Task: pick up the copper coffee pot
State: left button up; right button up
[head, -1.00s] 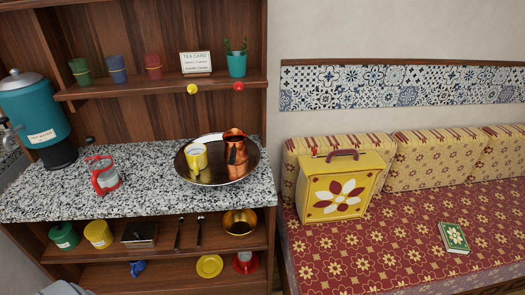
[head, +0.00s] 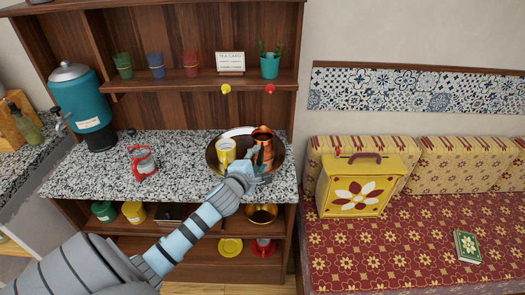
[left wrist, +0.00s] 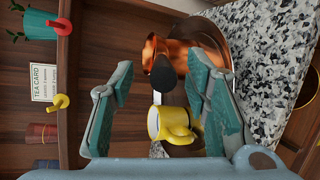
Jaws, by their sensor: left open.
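The copper coffee pot (head: 263,141) stands upright on the round tray (head: 278,167) on the speckled counter. A yellow mug (head: 226,149) stands on the tray to its left. My left gripper (head: 252,168) is at the front of the tray, just in front of the pot, and hides its lower part in the head view. In the left wrist view the open gripper (left wrist: 162,105) has the copper pot (left wrist: 185,57) beyond its fingertips, with the pot's dark handle (left wrist: 163,74) facing the gap. The yellow mug (left wrist: 173,125) also shows between the fingers. My right gripper is not seen.
A teal urn (head: 82,100) and a red-handled glass press (head: 143,161) stand on the counter to the left. A shelf (head: 197,80) with cups, a card and a plant runs above the tray. A bench with a yellow case (head: 352,185) is at the right.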

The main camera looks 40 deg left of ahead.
aim_at(262, 152)
pick_arm(q)
jog(key=x, duration=0.5)
jog(key=shift+a+f, duration=0.25)
jog(key=shift+a, duration=0.05)
jog(key=shift+s, duration=0.15)
grip_shut()
jog(key=shift+r, duration=0.15)
